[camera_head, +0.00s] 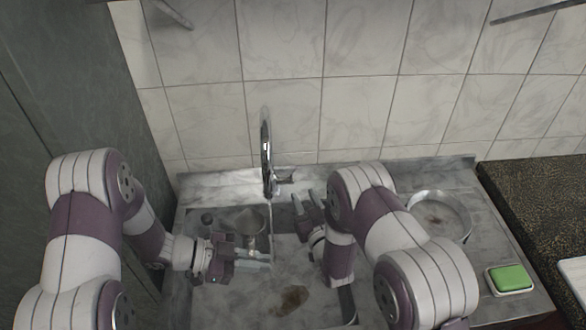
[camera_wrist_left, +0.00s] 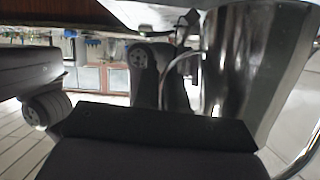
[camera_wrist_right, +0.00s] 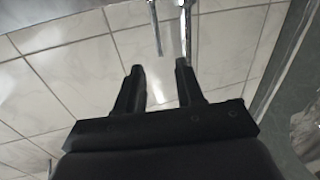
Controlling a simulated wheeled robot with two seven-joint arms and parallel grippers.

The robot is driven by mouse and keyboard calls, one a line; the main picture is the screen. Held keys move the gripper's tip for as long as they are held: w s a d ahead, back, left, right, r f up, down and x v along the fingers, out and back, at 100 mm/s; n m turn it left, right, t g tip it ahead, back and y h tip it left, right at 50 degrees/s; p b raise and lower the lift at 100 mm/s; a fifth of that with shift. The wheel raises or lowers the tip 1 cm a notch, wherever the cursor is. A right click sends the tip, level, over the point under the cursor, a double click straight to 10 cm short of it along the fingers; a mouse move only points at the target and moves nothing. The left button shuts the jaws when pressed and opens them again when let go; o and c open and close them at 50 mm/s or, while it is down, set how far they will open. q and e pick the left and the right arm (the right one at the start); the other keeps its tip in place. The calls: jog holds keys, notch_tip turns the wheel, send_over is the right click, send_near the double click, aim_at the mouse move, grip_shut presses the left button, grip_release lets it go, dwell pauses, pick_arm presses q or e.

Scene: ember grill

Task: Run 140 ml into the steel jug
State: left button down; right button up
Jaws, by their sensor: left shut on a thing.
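The steel jug (camera_head: 243,222) is in the left part of the sink, below and slightly left of the tap spout. It fills the right of the left wrist view (camera_wrist_left: 255,65), with a curved handle. My left gripper (camera_head: 232,262) is shut on the jug. The chrome tap (camera_head: 266,150) stands at the back of the sink, its lever (camera_head: 285,176) on the right. A thin pale line below the spout looks like running water. The water level inside the jug cannot be made out. My right gripper (camera_head: 308,203) is open and empty, just in front of the lever; it also shows open (camera_wrist_right: 158,85).
A round pan or dish (camera_head: 440,205) stands on the right counter, partly behind my right arm. A green sponge (camera_head: 510,278) lies in a dish at the front right. A brown stain (camera_head: 290,299) marks the sink's front. A tiled wall is close behind the tap.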

aim_at(294, 174)
jog(key=shift+h, duration=0.3)
jog(key=w, duration=0.4)
jog(key=w+a, duration=0.1)
jog(key=w, duration=0.3)
jog(key=w+a, duration=0.1)
jog(key=w, duration=0.3)
jog(key=shift+a, duration=0.2)
jog(key=shift+c, duration=0.4)
